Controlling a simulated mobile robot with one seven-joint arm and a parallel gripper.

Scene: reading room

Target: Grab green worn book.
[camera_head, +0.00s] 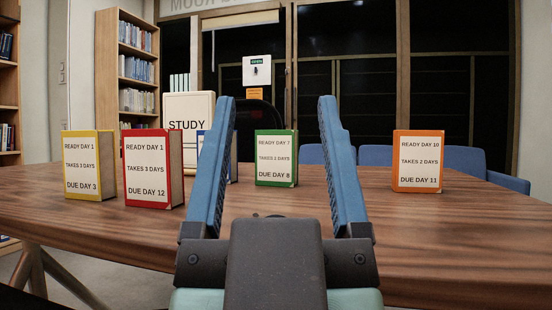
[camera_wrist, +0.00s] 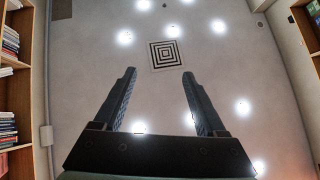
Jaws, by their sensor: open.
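The green book (camera_head: 276,158) stands upright on the wooden table (camera_head: 420,235), toward the back. Its label reads "READY DAY 7" and "DUE DAY 8", and the middle line is small. My gripper (camera_head: 277,100) is open and empty, pointing up in front of the table. In the head view the green book shows between its two blue fingers, farther back and apart from them. In the wrist view my gripper (camera_wrist: 158,75) faces the ceiling, and no task book shows there.
A yellow book (camera_head: 90,165) and a red book (camera_head: 153,168) stand at the left. A blue book is mostly hidden behind my left finger, near a "STUDY" sign (camera_head: 188,112). An orange book (camera_head: 418,161) stands at the right. Blue chairs (camera_head: 455,160) are behind the table.

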